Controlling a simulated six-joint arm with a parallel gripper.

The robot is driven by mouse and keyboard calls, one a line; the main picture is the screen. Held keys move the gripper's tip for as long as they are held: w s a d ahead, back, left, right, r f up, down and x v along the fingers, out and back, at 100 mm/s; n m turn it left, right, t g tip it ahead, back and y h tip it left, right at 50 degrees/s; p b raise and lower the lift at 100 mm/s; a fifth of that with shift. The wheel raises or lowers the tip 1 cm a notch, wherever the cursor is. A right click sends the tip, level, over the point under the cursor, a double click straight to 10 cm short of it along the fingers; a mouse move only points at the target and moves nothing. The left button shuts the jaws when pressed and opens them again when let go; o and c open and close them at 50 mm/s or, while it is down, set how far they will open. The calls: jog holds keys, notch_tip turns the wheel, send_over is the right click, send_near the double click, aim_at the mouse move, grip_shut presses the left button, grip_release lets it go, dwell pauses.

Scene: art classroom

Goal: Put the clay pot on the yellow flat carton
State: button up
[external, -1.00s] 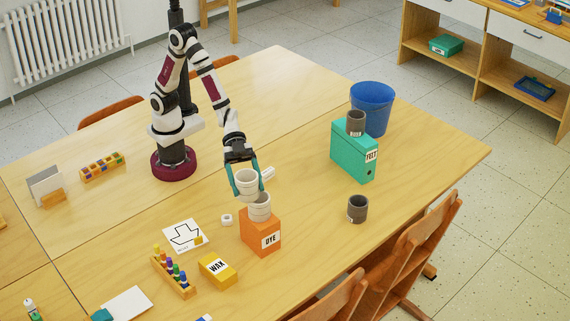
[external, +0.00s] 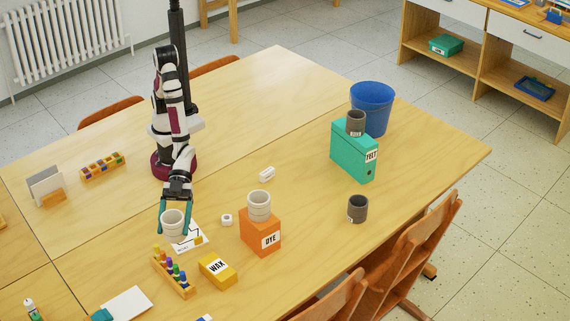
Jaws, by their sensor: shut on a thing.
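My gripper (external: 175,212) is shut on a pale, off-white clay pot (external: 172,224), held upright between its teal fingers. The pot is in the air, in front of the left part of the paper sheet with a drawn outline. The yellow flat carton (external: 218,272), marked WAX, lies on the table to the right of and nearer the camera than the held pot. Its visible top is bare. A similar pale pot (external: 259,206) stands on the orange DYE box (external: 262,236).
A rack of coloured pegs (external: 174,274) stands just left of the yellow carton. The drawn sheet (external: 185,246) lies behind it. A dark pot (external: 357,208) stands on the table; another (external: 356,122) is on the teal FELT box (external: 346,153). A blue bin (external: 372,108) stands behind.

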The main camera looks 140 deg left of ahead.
jog(key=w+a+f, duration=0.4)
jog(key=w, duration=0.1)
jog(key=w+a+f, duration=0.2)
jog(key=w, duration=0.1)
jog(key=shift+w+a+f, duration=0.1)
jog(key=shift+a+f, duration=0.1)
jog(key=shift+a, duration=0.15)
notch_tip(320, 180, down, 4)
jog(key=shift+w+a+f, duration=0.1)
jog(key=shift+f, duration=0.15)
jog(key=o, duration=1.4)
jog(key=shift+r, duration=0.25)
jog(key=v, duration=1.2)
